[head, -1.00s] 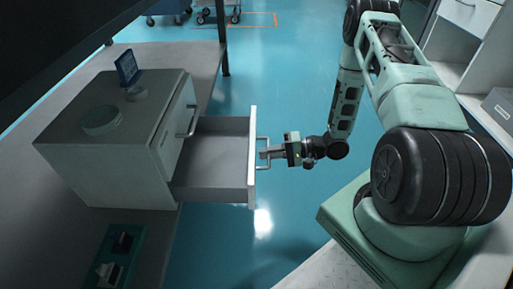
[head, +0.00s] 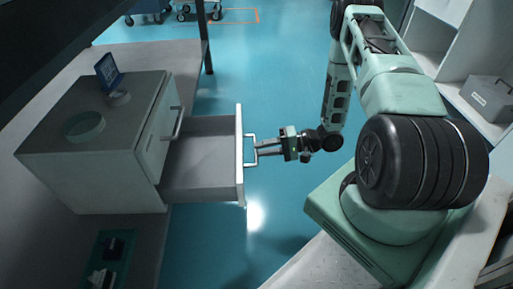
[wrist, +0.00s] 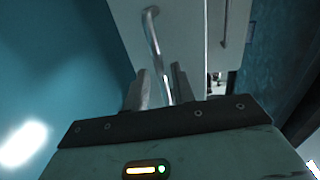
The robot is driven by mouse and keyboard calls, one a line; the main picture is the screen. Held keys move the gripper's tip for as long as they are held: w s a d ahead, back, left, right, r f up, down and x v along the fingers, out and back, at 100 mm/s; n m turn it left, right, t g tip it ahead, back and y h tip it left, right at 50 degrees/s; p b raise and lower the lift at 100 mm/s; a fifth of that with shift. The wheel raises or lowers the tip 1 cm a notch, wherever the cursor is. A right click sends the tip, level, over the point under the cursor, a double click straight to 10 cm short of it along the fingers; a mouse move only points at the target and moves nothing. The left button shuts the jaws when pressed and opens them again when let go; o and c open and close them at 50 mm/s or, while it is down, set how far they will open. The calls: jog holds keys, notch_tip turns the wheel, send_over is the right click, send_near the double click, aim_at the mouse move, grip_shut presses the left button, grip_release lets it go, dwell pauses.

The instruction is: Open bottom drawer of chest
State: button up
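The grey chest (head: 88,160) stands on a bench at the left in the head view. Its bottom drawer (head: 200,165) is pulled far out and looks empty inside. My gripper (head: 262,147) is at the bottom drawer's handle (head: 251,150), to the right of the drawer front. In the wrist view the two fingers (wrist: 160,88) are apart, with the bar handle (wrist: 153,40) showing between and beyond them. The fingers do not look closed on the bar; whether either touches it I cannot tell.
A round dish (head: 85,127) and a small blue-screened device (head: 108,72) sit on the chest. A dark box (head: 110,250) lies on the bench in front. A shelf unit with a grey box (head: 487,98) stands at the right. The blue floor between is clear.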

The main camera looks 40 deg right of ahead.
jog(key=p+v, duration=0.4)
jog(key=v, duration=1)
jog(key=shift+d, duration=0.15)
jog(key=shift+s, duration=0.15)
